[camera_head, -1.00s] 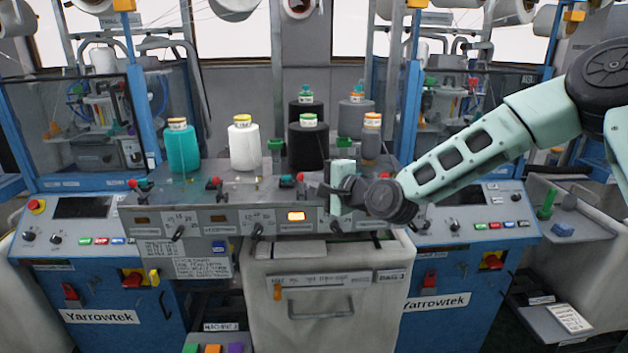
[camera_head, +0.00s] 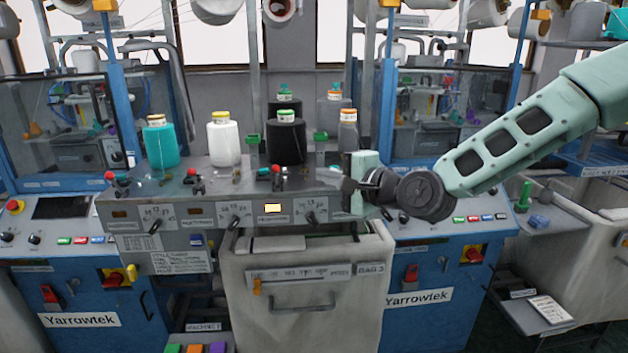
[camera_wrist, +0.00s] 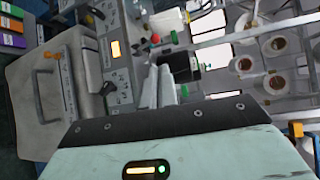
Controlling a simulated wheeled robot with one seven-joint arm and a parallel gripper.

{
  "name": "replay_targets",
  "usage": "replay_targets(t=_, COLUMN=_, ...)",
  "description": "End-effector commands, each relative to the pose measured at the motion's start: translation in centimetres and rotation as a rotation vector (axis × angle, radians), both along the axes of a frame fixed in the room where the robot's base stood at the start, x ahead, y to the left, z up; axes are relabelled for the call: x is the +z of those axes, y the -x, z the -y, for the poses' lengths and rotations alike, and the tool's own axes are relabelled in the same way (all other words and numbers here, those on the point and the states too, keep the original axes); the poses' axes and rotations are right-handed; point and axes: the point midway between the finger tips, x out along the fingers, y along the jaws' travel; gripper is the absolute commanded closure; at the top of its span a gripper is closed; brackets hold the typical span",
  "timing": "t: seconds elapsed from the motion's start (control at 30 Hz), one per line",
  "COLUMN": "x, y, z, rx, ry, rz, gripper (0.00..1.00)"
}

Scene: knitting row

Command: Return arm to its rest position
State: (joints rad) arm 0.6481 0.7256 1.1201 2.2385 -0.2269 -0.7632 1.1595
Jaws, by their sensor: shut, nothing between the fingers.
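My pale green arm reaches in from the right in the head view. My gripper (camera_head: 350,186) is shut and empty, at the right end of the grey control rail (camera_head: 215,215). In the wrist view the closed fingers (camera_wrist: 163,82) show beyond the dark edge of my wrist housing, with nothing between them. In the head view the gripper overlaps the rail's right end; I cannot tell how large the gap between them is.
Behind the rail stand a teal cone (camera_head: 161,146), a white cone (camera_head: 224,142) and several dark and grey cones. Below is a pale bag bin (camera_head: 308,290). Blue Yarrowtek machines (camera_head: 85,300) flank it. A side shelf with a green peg (camera_head: 524,195) is at right.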

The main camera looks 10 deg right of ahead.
Motion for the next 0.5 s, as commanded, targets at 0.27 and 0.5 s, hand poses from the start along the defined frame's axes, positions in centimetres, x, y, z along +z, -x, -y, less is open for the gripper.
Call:
replay_targets(t=0.27, x=0.2, y=1.02, z=0.73, rx=0.0, ry=0.001, rz=-0.001, gripper=1.0)
replay_targets(t=0.5, x=0.21, y=1.02, z=0.7, rx=0.001, ry=0.0, rz=-0.001, gripper=1.0)
